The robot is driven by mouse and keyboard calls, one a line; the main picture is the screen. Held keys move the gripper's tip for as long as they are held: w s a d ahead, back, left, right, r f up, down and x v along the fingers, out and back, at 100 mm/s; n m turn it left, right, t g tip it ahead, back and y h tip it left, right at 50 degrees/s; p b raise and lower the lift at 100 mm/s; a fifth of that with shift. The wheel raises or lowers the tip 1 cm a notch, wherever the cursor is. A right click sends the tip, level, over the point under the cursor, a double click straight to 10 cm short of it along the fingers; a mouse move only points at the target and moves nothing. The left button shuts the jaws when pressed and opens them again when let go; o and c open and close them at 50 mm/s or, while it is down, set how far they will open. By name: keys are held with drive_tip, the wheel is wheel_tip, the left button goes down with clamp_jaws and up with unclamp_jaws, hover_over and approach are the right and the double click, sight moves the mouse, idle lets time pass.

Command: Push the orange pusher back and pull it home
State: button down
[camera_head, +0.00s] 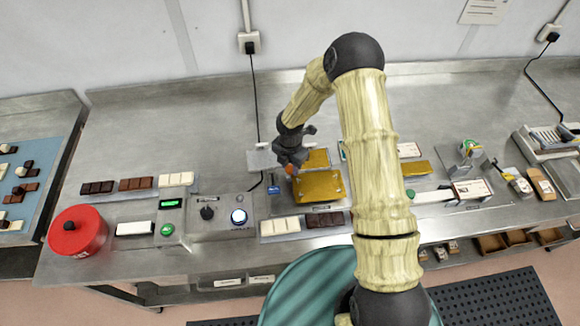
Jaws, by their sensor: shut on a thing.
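The orange pusher (290,170) shows as a small orange patch just under my gripper (290,163), near the middle of the steel bench. My dark gripper points down and is shut on the pusher; the fingers hide most of it. A gold block (320,187) lies right beside the pusher, to its right. A second, smaller golden piece (317,158) is behind it. Whether the pusher touches the gold block cannot be told from this view.
My arm hides part of the bench right of the gold block. A grey control box (220,222) with a knob and a lit button stands in front to the left. Chocolate bars (280,226) lie along the front. A red tin (77,232) is far left. The bench's back is clear.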

sight(290, 170)
drive_tip(key=shift+s+a, duration=0.1)
drive_tip(key=shift+a, duration=0.05)
drive_tip(key=c, duration=1.5)
unclamp_jaws()
drive_tip(key=o, duration=0.4)
drive_tip(key=shift+s, duration=0.1)
drive_tip(key=shift+o, duration=0.2)
drive_tip(key=shift+s+r, duration=0.1)
drive_tip(key=shift+s, duration=0.1)
drive_tip(key=shift+w, duration=0.1)
drive_tip(key=shift+w+r, duration=0.1)
drive_tip(key=shift+r, duration=0.4)
wheel_tip(290, 170, up, 16)
drive_tip(key=b, duration=0.3)
drive_tip(key=shift+s+r+b, duration=0.2)
drive_tip(key=shift+b, duration=0.2)
